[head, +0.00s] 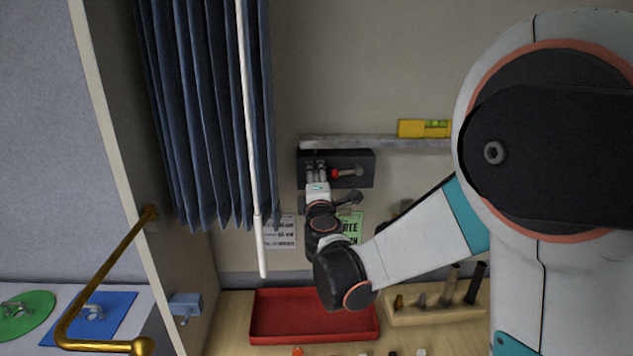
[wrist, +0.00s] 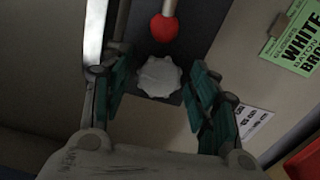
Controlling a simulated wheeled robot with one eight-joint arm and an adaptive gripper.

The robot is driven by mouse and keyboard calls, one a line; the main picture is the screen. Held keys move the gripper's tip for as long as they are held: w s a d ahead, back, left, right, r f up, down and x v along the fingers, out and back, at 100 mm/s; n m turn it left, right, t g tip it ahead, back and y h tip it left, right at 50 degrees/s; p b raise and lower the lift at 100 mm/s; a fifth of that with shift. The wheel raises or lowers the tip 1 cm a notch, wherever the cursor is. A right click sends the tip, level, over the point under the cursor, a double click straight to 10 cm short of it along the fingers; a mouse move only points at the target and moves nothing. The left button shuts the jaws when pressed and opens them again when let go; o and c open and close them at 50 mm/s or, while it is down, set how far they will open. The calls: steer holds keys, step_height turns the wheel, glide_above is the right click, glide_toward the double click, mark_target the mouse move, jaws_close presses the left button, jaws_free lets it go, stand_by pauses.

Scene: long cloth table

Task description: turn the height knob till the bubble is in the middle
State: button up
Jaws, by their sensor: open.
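The yellow spirit level (head: 411,128) sits on a metal rail (head: 350,142) in the head view. Its green vial (head: 435,124) is small, and I cannot tell where the bubble stands. A dark box (head: 365,157) is on the wall just below the rail. My gripper (head: 316,170) is at the left part of this box. In the wrist view, a pale grey lobed knob (wrist: 158,77) lies between the two open fingers of my gripper (wrist: 157,90), with gaps on both sides. In the head view the knob is hidden by the gripper.
A red ball on a stem (wrist: 163,28) is close beside the knob; it also shows in the head view (head: 335,173). A green notice (wrist: 291,40) is on the wall below. A red tray (head: 315,316) and a wooden holder (head: 435,313) stand on the table. A blue curtain (head: 210,110) hangs left.

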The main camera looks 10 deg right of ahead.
steer(key=s+a, duration=0.2)
steer(key=s, duration=1)
steer(key=shift+a, duration=0.15)
stand_by(0.6)
steer(key=w+d+n+p, duration=0.2)
steer(key=w+n+p, duration=0.4)
steer(key=w+n, duration=0.3)
steer(key=w, duration=0.3)
steer(key=shift+f+p, duration=0.15)
steer(key=shift+p, duration=0.15)
stand_by(0.4)
steer(key=shift+s, duration=0.1)
steer(key=c, duration=1.1)
steer(key=shift+o, duration=0.2)
